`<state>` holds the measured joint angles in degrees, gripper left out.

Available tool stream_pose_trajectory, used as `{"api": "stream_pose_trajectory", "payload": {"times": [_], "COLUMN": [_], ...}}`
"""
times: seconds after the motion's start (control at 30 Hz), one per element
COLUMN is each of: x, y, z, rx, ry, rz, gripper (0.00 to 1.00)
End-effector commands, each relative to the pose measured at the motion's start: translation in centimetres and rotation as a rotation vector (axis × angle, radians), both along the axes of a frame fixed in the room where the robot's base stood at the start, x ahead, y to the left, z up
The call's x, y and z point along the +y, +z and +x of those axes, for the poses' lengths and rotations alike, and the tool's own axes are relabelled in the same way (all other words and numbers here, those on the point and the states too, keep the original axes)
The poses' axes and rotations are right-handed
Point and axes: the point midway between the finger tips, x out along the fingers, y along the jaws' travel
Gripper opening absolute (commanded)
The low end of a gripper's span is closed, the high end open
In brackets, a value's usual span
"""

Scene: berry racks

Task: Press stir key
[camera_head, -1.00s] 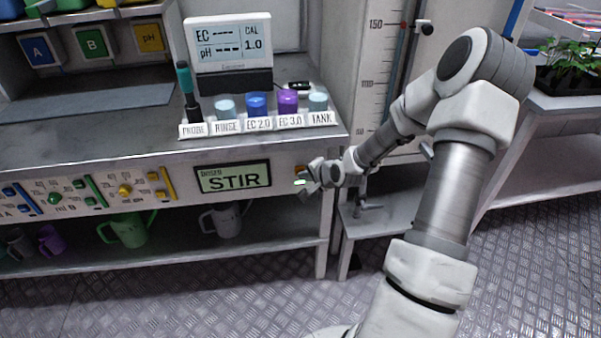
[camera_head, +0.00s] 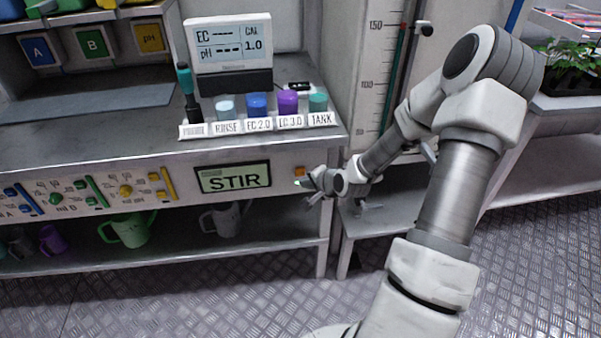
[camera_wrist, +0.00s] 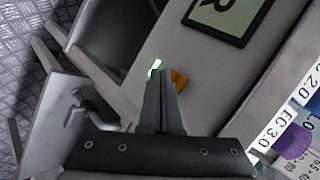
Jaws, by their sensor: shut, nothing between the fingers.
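My gripper (camera_head: 311,182) is shut and empty, close to the right of these two at the panel's right end. A corner of the STIR display (camera_wrist: 233,18) also shows there.
Above the panel, the bench holds a meter (camera_head: 232,50), a dark probe (camera_head: 188,92) and several labelled cups. Sliders and knobs line the panel's left. A shelf below holds a green jug (camera_head: 128,230) and a grey one. A tall gauge (camera_head: 385,85) stands behind my arm.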

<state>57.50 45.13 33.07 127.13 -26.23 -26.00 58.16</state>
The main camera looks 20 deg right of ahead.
Motion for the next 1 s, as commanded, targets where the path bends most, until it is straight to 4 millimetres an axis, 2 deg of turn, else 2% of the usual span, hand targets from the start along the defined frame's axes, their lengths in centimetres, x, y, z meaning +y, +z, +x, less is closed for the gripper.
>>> {"api": "stream_pose_trajectory", "payload": {"times": [0.2, 0.4, 1.0], "x": [0.6, 1.0, 1.1], "y": [0.1, 0.1, 0.0], "z": [-2.2, -3.6, -3.8], "rx": [0.002, 0.0, 0.001], "ry": [0.0, 0.0, 0.0], "rz": [0.0, 0.0, -0.001], "gripper": [0.0, 0.0, 0.0]}}
